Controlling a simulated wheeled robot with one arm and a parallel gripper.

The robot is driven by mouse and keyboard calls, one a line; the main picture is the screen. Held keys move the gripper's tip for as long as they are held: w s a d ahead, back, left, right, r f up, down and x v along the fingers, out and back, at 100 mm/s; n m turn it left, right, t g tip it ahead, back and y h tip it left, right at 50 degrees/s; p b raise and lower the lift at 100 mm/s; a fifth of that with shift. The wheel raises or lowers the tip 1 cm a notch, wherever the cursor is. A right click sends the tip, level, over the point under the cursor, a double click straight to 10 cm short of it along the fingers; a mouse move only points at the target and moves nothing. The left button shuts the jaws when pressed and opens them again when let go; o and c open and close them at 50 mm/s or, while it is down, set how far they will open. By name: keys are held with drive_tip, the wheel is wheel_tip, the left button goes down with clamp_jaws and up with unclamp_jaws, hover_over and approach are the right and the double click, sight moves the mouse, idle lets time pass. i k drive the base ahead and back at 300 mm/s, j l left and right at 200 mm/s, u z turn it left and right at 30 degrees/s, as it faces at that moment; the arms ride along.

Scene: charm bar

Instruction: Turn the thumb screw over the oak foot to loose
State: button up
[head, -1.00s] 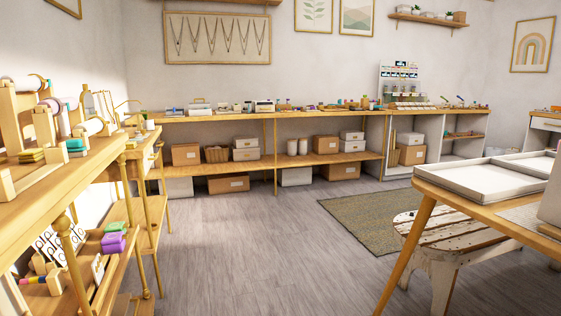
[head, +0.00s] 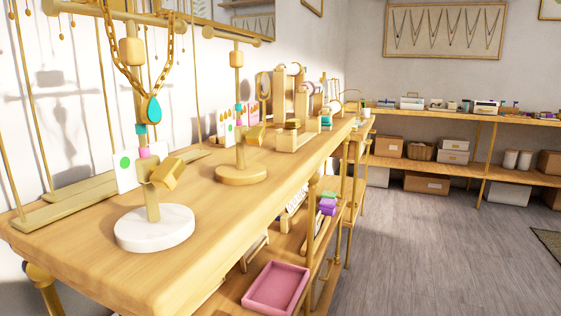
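Two necklace stands are on the wooden table on the left. The farther stand has a round oak foot (head: 240,175) and an upright post. A gold-coloured thumb screw (head: 256,134) sits low on that post, above the oak foot, with a pale card (head: 229,131) bearing a green dot beside it. I cannot tell from here how the screw is set. The nearer stand has a round white marble foot (head: 154,228), its own gold thumb screw (head: 168,174) and a similar card (head: 127,170). A gold chain with a turquoise pendant (head: 153,108) hangs there. My gripper is not in view.
The wooden tabletop (head: 120,275) runs away from me along the wall. A pink tray (head: 276,287) lies on the shelf below. Other wooden racks (head: 295,100) stand farther along. The grey floor (head: 400,255) to the right is clear.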

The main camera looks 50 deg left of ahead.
sight(257, 132)
drive_tip(key=u, duration=2.2)
drive_tip(key=l+u, duration=0.35)
drive_tip(key=l, duration=0.15)
drive_tip(key=k+l+u, duration=0.15)
drive_tip(key=l+u, duration=0.2)
drive_tip(key=l, duration=0.1)
